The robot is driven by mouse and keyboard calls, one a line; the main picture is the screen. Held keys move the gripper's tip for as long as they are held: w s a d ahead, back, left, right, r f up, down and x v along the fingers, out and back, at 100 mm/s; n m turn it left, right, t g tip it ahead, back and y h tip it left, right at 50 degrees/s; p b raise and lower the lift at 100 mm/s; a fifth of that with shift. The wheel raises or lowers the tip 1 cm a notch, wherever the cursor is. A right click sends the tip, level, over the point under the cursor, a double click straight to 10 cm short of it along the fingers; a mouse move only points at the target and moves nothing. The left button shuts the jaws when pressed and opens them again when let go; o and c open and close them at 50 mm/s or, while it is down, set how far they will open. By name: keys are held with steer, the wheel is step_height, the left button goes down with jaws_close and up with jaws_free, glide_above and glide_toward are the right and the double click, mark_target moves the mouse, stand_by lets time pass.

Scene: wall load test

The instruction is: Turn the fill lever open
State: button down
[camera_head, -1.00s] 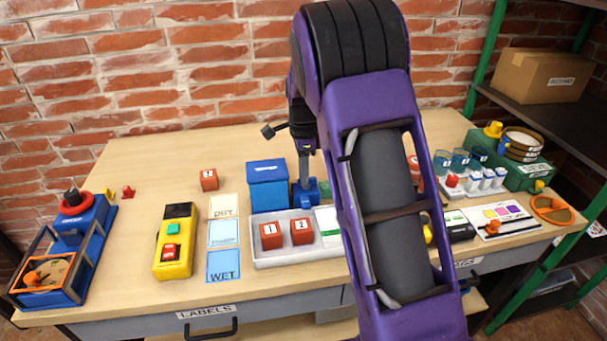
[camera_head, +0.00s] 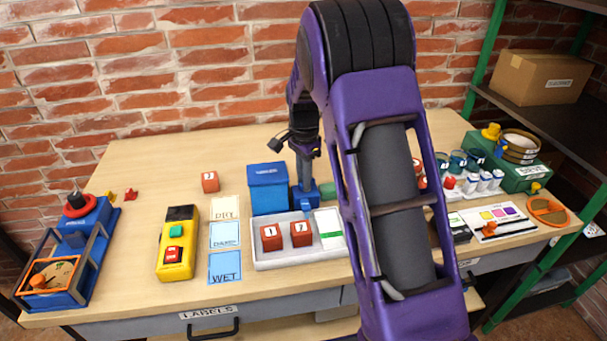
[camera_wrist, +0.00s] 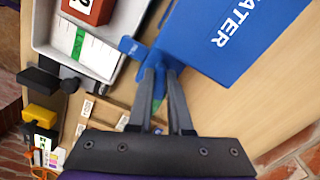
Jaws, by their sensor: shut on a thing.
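A blue water box (camera_head: 268,187) stands at the back middle of the table, behind a pale tray. Its "WATER" face (camera_wrist: 235,32) fills the upper right of the wrist view. A small blue fitting (camera_wrist: 133,47) sticks out beside the box toward the tray; I take it for the lever or spout but cannot tell which. My gripper (camera_head: 305,183) points down just right of the box. In the wrist view my gripper (camera_wrist: 161,72) has its fingertips close together at the blue part beside the box. The fingers hide what they hold, and the lever's exact angle is unclear.
The pale tray (camera_head: 265,257) with red numbered cubes lies in front. A yellow button box (camera_head: 178,243) and label cards are to the left. Green and blue apparatus stands at the right, partly behind my arm. The table behind the box is clear.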

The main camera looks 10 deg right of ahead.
steer(key=n, duration=0.3)
steer(key=n+p, duration=0.1)
steer(key=n, duration=0.2)
steer(key=shift+s+d, duration=0.2)
steer(key=n, duration=0.2)
steer(key=n+p, duration=0.1)
steer(key=n, duration=0.3)
steer(key=shift+d+n, duration=0.25)
steer(key=shift+n, duration=0.15)
steer(key=shift+p, duration=0.3)
steer(key=c, duration=0.8)
jaws_free()
steer(key=shift+s, duration=0.1)
steer(key=shift+c, duration=0.2)
step_height(320, 180, up, 17)
steer(key=p, duration=0.1)
steer(key=shift+r+p, duration=0.2)
steer(key=shift+p, duration=0.2)
